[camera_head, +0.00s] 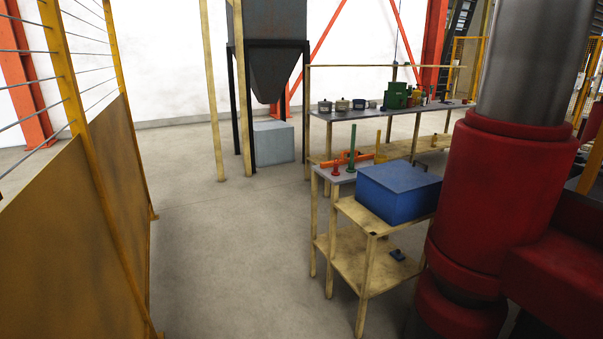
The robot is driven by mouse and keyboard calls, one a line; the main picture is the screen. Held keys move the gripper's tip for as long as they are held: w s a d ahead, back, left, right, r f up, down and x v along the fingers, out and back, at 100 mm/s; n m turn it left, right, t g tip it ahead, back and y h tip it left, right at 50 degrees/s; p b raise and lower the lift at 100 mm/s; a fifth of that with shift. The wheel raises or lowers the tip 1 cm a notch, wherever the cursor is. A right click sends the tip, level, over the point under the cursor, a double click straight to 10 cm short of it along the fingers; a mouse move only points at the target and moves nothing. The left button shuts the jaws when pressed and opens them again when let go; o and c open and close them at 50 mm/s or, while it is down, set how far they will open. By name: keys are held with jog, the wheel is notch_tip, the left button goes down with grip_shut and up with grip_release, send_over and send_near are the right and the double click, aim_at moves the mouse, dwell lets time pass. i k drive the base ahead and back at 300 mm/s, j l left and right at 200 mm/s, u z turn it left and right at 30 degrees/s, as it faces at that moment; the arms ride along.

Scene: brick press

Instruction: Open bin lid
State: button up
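A blue bin (395,202) stands on the top of a wooden stand in the middle right of the head view. Its flat blue lid (397,178) lies shut on top. A small dark handle (421,166) shows at the lid's far right edge. The bin's right end is close to my large red and grey arm link in the picture; I cannot tell the real gap. My gripper is not in view.
The wooden stand (345,262) has a lower shelf with a small dark blue object (397,255). Behind it, a long table (390,108) holds pots and a green box (397,95). A yellow fence (75,190) stands left. The floor between (230,250) is clear.

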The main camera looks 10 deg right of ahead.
aim_at(399, 176)
jog(key=i+j, duration=0.1)
jog(key=i, duration=1.9)
jog(key=l+z, duration=0.05)
jog(key=l, duration=0.05)
